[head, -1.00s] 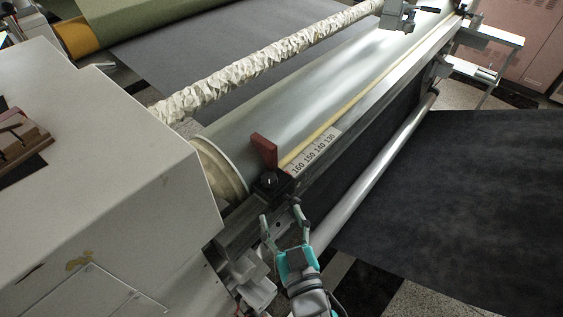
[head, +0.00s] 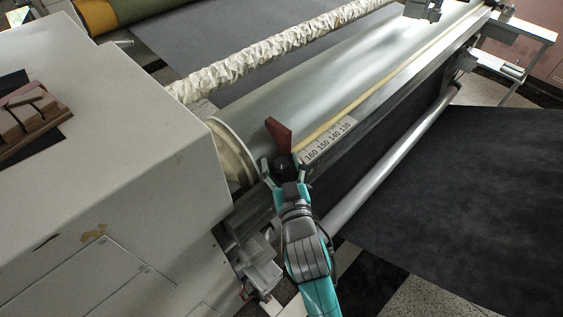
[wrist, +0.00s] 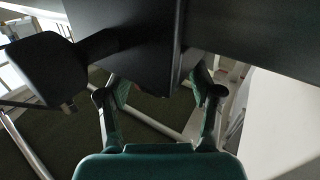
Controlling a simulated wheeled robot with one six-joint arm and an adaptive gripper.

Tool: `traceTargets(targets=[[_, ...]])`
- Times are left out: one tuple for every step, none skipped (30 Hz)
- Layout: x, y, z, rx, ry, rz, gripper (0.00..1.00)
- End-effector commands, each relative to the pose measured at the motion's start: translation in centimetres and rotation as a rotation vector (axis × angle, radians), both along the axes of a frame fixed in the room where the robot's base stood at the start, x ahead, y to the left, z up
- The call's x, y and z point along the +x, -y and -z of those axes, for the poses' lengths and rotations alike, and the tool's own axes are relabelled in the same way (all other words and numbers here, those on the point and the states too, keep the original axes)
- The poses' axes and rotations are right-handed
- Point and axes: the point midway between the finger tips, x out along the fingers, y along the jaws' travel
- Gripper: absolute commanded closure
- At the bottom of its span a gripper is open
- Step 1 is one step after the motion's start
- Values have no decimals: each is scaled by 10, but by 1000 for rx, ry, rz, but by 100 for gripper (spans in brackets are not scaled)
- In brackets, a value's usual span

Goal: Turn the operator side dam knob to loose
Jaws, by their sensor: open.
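The operator side dam is a dark red plate (head: 279,135) standing at the near end of the silver roller. A small black knob block (head: 284,163) sits just below it, beside the number scale. My gripper (head: 283,172) is open, with its fingertips on either side of the black block. In the wrist view my open gripper (wrist: 157,92) has a dark block (wrist: 140,40) between and beyond its fingers. I cannot tell whether the fingers touch it. The knob's pointer and setting are hidden or too small to read.
The grey machine housing (head: 110,150) stands close on the left. The silver roller (head: 340,75) and a numbered scale (head: 328,142) run away to the upper right. A thin metal bar (head: 385,165) and dark sheet (head: 470,190) lie to the right.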

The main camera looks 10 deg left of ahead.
Motion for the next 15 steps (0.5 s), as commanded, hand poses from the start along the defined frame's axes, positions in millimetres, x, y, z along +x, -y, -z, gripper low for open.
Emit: traceTargets(targets=[[2,0,-1,0,1,0,35],[2,-1,-1,0,1,0,35],[2,-1,-1,0,1,0,35],[3,-1,-1,0,1,0,35],[3,-1,-1,0,1,0,35],[3,-1,-1,0,1,0,35],[3,-1,0,0,1,0,35],[3,-1,0,0,1,0,35],[2,-1,0,0,1,0,35],[2,-1,0,0,1,0,40],[2,-1,0,0,1,0,47],[2,-1,0,0,1,0,57],[2,-1,0,0,1,0,65],[2,-1,0,0,1,0,72],[2,-1,0,-1,1,0,82]])
